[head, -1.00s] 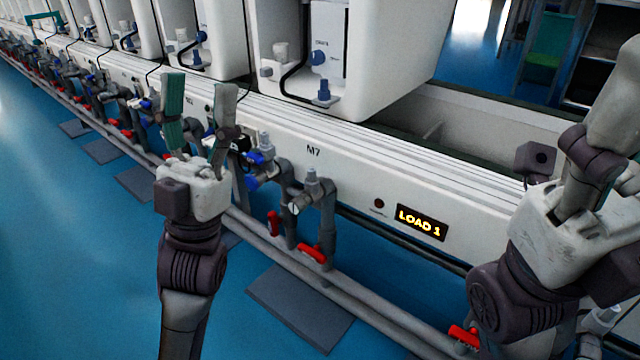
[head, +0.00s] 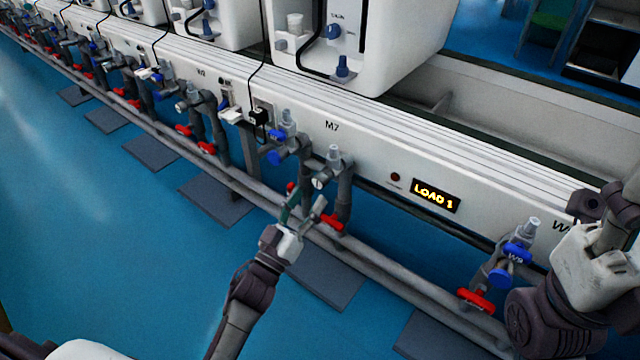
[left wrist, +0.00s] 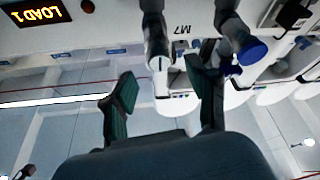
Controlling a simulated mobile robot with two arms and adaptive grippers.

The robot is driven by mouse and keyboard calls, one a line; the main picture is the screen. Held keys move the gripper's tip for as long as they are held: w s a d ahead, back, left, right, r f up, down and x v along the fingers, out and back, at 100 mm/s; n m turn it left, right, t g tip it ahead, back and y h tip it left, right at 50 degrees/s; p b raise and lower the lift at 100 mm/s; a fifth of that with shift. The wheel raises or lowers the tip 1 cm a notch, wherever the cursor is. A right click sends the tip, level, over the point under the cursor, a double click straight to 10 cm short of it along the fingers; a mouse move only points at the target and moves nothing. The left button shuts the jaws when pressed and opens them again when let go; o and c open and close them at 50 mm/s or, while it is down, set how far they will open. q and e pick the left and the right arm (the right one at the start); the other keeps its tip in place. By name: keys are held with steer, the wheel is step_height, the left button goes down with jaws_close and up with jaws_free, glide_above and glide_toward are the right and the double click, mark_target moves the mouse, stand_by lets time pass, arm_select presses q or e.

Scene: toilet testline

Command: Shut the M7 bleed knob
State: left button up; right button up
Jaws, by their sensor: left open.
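The M7 label (head: 332,126) is on the white beam. Below it stand grey pipe valves with two blue knobs (head: 274,157), a grey fitting with a pale round face (head: 319,183), and red handles (head: 332,222). I cannot tell which is the bleed knob. My left gripper (head: 303,206) is open and empty, in front of and below these valves. In the left wrist view, its fingers (left wrist: 160,82) are spread, with the grey fitting (left wrist: 160,63) beyond the gap and a blue knob (left wrist: 250,50) to the right. My right gripper (head: 608,225) is at the right edge; its fingertips are unclear.
Grey pipes (head: 390,278) run along the beam's lower front. A lit LOAD 1 display (head: 436,196) is right of M7. The blue floor at left is open.

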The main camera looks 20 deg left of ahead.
mark_target(317, 184)
arm_select(q)
steer(key=b+x, duration=0.1)
steer(key=x, duration=0.4)
steer(key=shift+w+d+r, duration=0.1)
steer(key=shift+w, duration=0.25)
jaws_close()
